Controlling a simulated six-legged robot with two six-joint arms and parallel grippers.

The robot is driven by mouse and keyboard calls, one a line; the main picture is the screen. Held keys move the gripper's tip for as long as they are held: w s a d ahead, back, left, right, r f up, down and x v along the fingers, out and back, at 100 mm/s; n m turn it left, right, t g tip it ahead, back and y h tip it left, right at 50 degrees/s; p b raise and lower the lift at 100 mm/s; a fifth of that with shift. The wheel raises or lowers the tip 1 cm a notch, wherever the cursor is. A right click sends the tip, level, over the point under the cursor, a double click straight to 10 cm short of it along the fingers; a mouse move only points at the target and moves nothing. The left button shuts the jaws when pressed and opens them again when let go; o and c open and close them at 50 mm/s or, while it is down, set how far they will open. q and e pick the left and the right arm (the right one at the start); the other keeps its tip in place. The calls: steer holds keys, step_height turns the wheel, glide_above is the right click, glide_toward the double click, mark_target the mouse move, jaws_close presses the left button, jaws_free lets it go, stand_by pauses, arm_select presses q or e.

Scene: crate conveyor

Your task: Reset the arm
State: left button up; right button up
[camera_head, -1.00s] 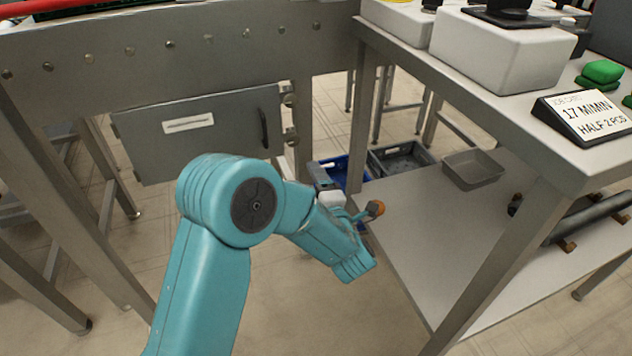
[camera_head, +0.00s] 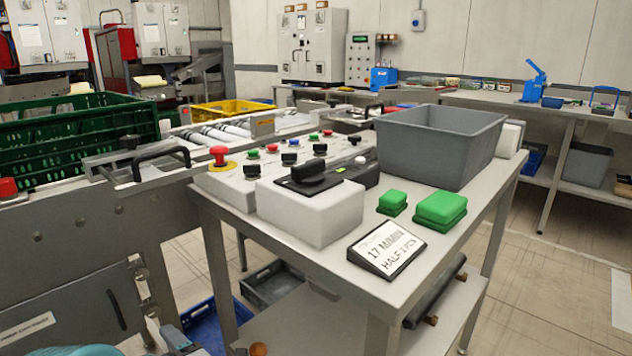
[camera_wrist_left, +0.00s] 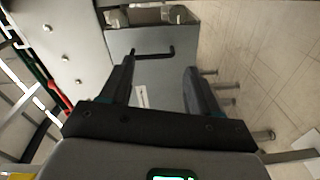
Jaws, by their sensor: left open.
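My left gripper (camera_wrist_left: 158,82) is open in the left wrist view. Its two dark fingers are spread and nothing is between them. Beyond them is the grey cabinet door (camera_wrist_left: 150,72) with a dark handle and a white label. In the head view only a little of my teal left arm (camera_head: 88,350) shows at the bottom left edge. Most of that arm is cut off below the picture. My right gripper is in neither view.
A steel table (camera_head: 345,274) carries a grey bin (camera_head: 425,150), a white switch box (camera_head: 310,212), green blocks (camera_head: 440,208) and a sign (camera_head: 386,248). Left is a conveyor with a green crate (camera_head: 80,130). A blue crate (camera_head: 205,325) is below. Floor is open at right.

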arm_select(q)
step_height(320, 180, up, 7)
steer(key=s+a+m+h+p, duration=0.1)
steer(key=s+m+h+p, duration=0.15)
steer(key=p, duration=0.85)
steer(key=s+d+f+m+g+h+p, duration=0.2)
steer(key=s+d+m+g+h+p, duration=0.3)
steer(key=s+d+m+h+p, duration=0.2)
steer(key=s+d+f+m+g+h+p, duration=0.3)
steer(key=s+d+m+g+h+p, duration=0.2)
steer(key=s+d+m+h+p, duration=0.3)
steer(key=s+d+m, duration=0.4)
steer(key=s+m, duration=0.2)
steer(key=s, duration=0.2)
steer(key=shift+d+f, duration=0.2)
steer(key=shift+f, duration=0.15)
steer(key=c, duration=0.3)
steer(key=shift+c, duration=0.2)
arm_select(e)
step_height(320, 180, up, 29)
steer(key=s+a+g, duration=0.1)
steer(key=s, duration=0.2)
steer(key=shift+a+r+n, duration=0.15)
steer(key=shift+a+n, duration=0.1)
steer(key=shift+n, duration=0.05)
arm_select(q)
steer(key=shift+a, duration=0.1)
